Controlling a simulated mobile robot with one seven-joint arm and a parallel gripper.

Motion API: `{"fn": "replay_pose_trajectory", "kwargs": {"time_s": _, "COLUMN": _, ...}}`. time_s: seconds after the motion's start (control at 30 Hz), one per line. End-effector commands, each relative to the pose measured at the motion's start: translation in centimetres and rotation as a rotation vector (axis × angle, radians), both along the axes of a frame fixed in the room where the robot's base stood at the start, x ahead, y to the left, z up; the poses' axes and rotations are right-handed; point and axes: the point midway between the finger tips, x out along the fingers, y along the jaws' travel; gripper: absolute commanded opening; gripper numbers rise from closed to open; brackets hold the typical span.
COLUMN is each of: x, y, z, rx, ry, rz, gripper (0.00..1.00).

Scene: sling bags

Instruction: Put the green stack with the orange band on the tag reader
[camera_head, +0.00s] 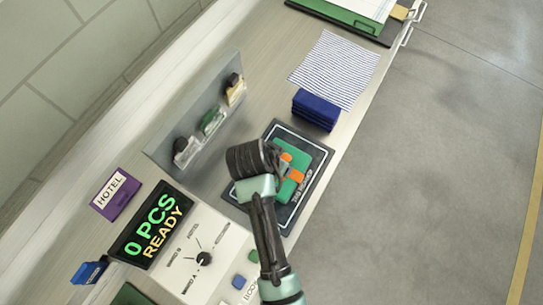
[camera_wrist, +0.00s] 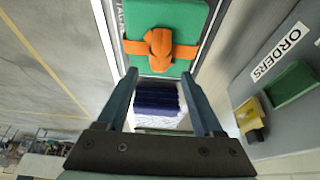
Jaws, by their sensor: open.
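The green stack (camera_head: 304,160) with the orange band (camera_head: 294,175) lies on the dark, white-bordered tag reader (camera_head: 318,150) in the head view. My arm and wrist cover part of both. In the wrist view the green stack (camera_wrist: 196,17) and the knot of its orange band (camera_wrist: 160,46) show at the top, just past my fingertips. My gripper (camera_wrist: 159,76) is open, with nothing seen held between its fingers. Whether a finger touches the stack I cannot tell.
A dark blue stack (camera_head: 316,109) and a striped sheet (camera_head: 335,68) lie beyond the reader. A grey rack (camera_head: 190,125) stands left. A display (camera_head: 153,226) reads "0 PCS READY" beside a dial panel (camera_head: 207,250). The counter edge is close on the right.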

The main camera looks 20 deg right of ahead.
Motion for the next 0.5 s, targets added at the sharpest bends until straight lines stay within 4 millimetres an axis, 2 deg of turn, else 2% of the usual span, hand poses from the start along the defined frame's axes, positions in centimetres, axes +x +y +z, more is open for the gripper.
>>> {"fn": "replay_pose_trajectory", "kwargs": {"time_s": 0.23, "x": -0.9, "y": 1.3, "z": 4.0, "rx": 0.0, "ry": -0.003, "rz": 0.001, "gripper": 0.68}}
{"fn": "replay_pose_trajectory", "kwargs": {"time_s": 0.5, "x": -1.4, "y": 1.9, "z": 5.7, "rx": -0.001, "ry": -0.001, "rz": 0.0, "gripper": 0.68}}
